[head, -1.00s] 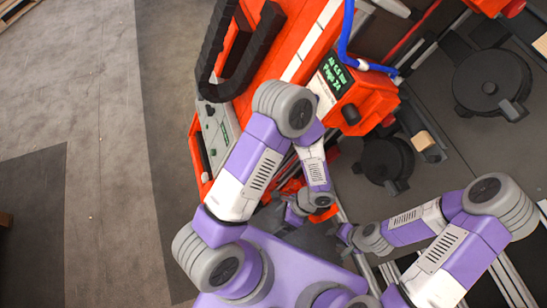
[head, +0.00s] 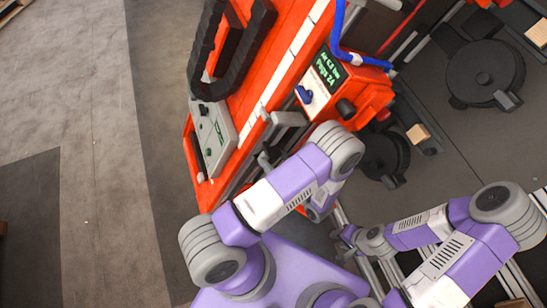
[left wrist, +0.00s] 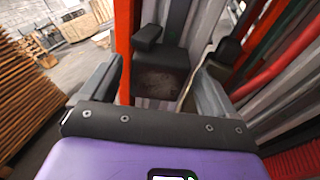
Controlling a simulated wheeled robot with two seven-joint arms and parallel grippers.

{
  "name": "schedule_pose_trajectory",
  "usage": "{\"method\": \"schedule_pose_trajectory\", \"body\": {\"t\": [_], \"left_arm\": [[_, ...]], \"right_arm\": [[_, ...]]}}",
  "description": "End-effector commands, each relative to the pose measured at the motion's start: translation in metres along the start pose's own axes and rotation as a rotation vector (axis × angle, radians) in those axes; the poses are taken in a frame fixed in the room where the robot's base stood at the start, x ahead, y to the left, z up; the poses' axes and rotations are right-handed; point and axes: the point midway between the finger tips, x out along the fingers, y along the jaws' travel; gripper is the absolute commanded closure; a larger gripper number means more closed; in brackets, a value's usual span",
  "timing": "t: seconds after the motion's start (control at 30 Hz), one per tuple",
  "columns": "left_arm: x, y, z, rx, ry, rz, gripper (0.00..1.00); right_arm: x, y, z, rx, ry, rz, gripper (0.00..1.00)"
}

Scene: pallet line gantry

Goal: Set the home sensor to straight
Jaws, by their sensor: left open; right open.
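No part is clearly recognisable as the home sensor. In the head view the left gripper is largely hidden by my left arm, beside the orange gantry beam (head: 280,62). A grey bracket-like part (head: 287,119) shows on the beam's near side. My right gripper (head: 341,233) is at the lower middle of the head view, small, holding nothing visible.
A grey control panel (head: 214,138) and a black cable chain (head: 207,60) sit on the gantry. An orange display box (head: 365,85) has a blue knob (head: 306,95). Black round units (head: 487,72) stand at right. The floor at left is clear.

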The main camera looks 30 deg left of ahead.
Motion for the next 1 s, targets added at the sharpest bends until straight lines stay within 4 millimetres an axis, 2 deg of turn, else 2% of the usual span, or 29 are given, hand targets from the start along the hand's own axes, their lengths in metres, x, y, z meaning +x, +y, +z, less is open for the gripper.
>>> {"method": "schedule_pose_trajectory", "body": {"t": [0.17,0.43,0.77,0.87,1.0], "left_arm": [[0.014,0.001,0.0,0.0,0.001,0.002,0.11],[0.015,0.001,0.0,0.0,0.001,0.001,0.11],[0.015,0.001,0.0,-0.001,0.002,0.001,0.61],[0.014,0.001,0.0,0.002,0.001,-0.011,0.62],[0.012,0.005,0.003,0.02,-0.003,-0.112,0.62]], "right_arm": [[0.001,0.001,0.0,0.0,0.0,0.0,0.57],[0.001,0.001,0.0,0.0,0.0,0.0,0.57],[0.001,0.001,0.0,0.0,0.0,0.0,0.57],[-0.001,0.0,0.0,0.0,0.0,0.0,0.57],[-0.012,-0.004,0.001,0.0,0.0,0.0,0.57]]}}
